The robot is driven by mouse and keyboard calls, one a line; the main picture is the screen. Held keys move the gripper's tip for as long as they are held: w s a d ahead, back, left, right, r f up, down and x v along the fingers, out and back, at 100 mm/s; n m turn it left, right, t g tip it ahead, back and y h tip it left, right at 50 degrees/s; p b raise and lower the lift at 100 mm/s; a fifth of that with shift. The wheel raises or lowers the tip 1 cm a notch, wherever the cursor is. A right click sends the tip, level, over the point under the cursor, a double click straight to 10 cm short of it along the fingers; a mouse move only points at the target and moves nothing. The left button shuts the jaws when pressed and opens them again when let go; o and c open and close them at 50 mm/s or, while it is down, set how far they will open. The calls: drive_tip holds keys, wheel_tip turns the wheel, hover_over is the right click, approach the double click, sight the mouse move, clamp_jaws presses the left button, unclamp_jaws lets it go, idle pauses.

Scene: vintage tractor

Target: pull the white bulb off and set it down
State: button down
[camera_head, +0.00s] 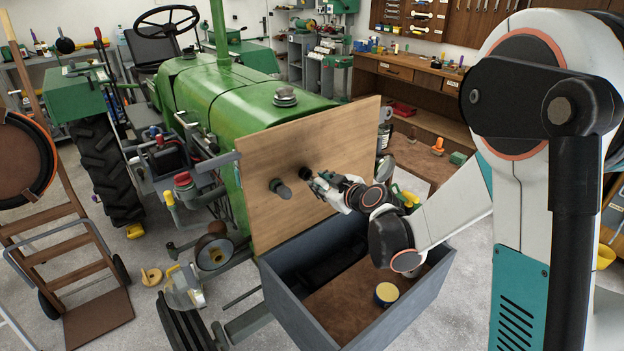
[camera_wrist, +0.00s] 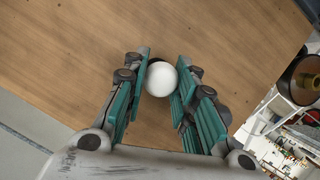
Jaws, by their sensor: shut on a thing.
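The white bulb (camera_wrist: 161,78) shows in the wrist view as a round white ball between the fingertips of my gripper (camera_wrist: 163,72). The teal-padded fingers are closed in on it from both sides. A dark round socket edge shows behind the bulb against the wooden board (camera_wrist: 215,25). In the head view my gripper (camera_head: 314,178) is at the front of the upright board (camera_head: 330,130), by a dark round fitting (camera_head: 305,173). The bulb is hidden there by the fingers. I cannot tell whether the bulb is still seated.
A dark grey knob (camera_head: 280,188) sticks out of the board left of my gripper. Below is an open grey box (camera_head: 283,292) with a brown floor and a yellow-topped can (camera_head: 386,293) inside. A green tractor (camera_head: 215,85) stands behind the board.

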drive_tip(key=shift+s+d+r+b, duration=0.1)
drive_tip(key=shift+s+d+b, duration=0.05)
drive_tip(key=shift+s+d, duration=0.55)
drive_tip(key=shift+s+d+b, duration=0.15)
drive_tip(key=shift+s+d, duration=0.2)
drive_tip(key=shift+s, duration=0.55)
